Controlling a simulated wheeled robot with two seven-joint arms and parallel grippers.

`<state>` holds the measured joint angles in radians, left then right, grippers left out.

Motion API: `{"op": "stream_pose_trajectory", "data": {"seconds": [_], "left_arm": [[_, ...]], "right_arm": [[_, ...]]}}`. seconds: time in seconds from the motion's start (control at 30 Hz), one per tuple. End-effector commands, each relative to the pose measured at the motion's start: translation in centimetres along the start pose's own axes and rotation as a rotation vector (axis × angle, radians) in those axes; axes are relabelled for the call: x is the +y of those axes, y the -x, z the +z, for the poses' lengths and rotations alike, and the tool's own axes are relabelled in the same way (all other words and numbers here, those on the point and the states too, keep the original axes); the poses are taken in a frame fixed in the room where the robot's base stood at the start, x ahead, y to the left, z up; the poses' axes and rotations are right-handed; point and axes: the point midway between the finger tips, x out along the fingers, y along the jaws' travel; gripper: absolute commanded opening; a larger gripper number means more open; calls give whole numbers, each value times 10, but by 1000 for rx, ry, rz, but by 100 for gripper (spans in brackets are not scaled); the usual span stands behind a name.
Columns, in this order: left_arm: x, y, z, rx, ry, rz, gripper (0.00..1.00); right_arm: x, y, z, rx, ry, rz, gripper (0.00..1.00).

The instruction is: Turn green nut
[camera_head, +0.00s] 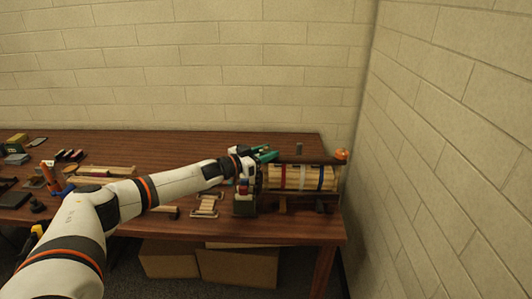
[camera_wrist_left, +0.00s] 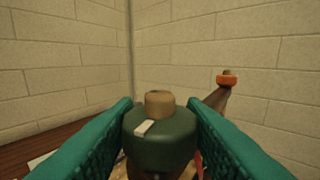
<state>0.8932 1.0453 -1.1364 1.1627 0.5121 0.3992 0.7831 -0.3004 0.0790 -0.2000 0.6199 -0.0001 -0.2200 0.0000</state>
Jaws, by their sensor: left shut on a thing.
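The green nut (camera_wrist_left: 160,143) is a dark green round knob with a white mark on its top edge, and a tan stud end (camera_wrist_left: 160,104) sticks up through it. My left gripper (camera_wrist_left: 160,112) has its teal fingers on both sides of the nut and is shut on it. In the head view, my left gripper (camera_head: 267,154) is at the left end of the wooden press, and the nut cannot be made out there. My right gripper is not in view.
The press (camera_head: 325,160) has an orange nut (camera_head: 341,155) at its right end, also in the wrist view (camera_wrist_left: 227,80). Below its bar lies a pale bundle (camera_head: 300,178) with coloured bands. The brick wall is close on the right. Several small items lie on the left of the table (camera_head: 190,147).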

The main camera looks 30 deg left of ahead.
Motion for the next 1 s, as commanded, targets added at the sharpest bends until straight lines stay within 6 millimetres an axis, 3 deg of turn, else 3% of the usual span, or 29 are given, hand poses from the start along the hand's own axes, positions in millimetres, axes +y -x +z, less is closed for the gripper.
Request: {"op": "stream_pose_trajectory", "data": {"seconds": [0.13,0.17,0.27,0.67,1.0], "left_arm": [[1,0,0,0,-1,2,15],[1,0,0,0,-1,2,42],[1,0,0,0,-1,2,59],[1,10,-3,2,1,2,59],[1,79,-7,7,-2,2,59]], "right_arm": [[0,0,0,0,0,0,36],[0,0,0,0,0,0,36],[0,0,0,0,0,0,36],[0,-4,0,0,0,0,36],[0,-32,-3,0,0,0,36]]}}
